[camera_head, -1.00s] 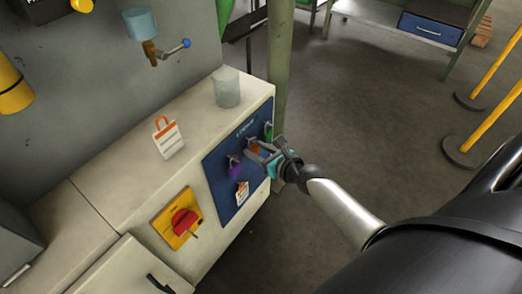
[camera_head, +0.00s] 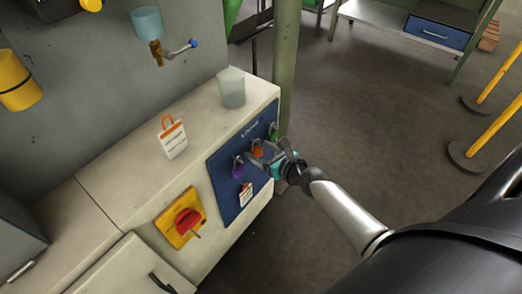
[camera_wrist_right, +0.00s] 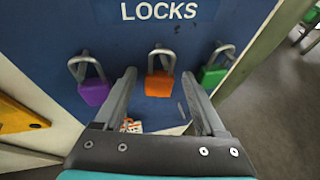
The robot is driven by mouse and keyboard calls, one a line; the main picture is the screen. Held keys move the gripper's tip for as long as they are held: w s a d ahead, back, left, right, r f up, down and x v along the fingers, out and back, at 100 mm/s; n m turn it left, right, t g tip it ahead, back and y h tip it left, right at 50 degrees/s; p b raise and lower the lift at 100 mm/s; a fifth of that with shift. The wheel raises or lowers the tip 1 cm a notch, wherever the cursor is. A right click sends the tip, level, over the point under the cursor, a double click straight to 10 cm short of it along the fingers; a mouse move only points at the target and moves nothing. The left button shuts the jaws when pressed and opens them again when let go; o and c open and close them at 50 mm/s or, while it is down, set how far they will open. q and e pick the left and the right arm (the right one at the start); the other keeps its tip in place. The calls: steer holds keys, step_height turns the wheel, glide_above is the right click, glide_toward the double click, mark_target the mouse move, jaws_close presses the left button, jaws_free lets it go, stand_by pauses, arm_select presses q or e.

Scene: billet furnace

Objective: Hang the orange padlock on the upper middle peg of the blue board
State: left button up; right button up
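The blue board (camera_head: 222,171) is on the front of the beige cabinet and reads "LOCKS" in the right wrist view. The orange padlock (camera_head: 257,150) hangs by its grey shackle in the upper middle of the board; it shows between the fingertips in the right wrist view (camera_wrist_right: 158,85). The peg itself is mostly hidden by the shackle. My right gripper (camera_head: 263,157) is in front of the board, its fingers spread either side of the padlock with visible gaps. My left gripper is not in view.
A purple padlock (camera_wrist_right: 93,91) hangs left of the orange one and a green padlock (camera_wrist_right: 211,75) right of it. A tag (camera_head: 246,194) hangs lower on the board. A red rotary switch (camera_head: 187,222) is at left. A grey cup (camera_head: 231,89) stands on the cabinet top.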

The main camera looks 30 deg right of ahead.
steer(key=shift+o, duration=0.5)
steer(key=shift+s, duration=0.15)
steer(key=shift+s+d+r+p, duration=0.1)
steer(key=shift+s+r+p, duration=0.25)
steer(key=shift+s, duration=0.25)
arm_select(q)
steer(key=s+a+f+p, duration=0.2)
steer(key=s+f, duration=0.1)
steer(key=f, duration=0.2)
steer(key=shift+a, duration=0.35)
arm_select(e)
steer(key=v, duration=1.3)
steer(key=shift+s, duration=0.3)
steer(key=shift+d, duration=0.1)
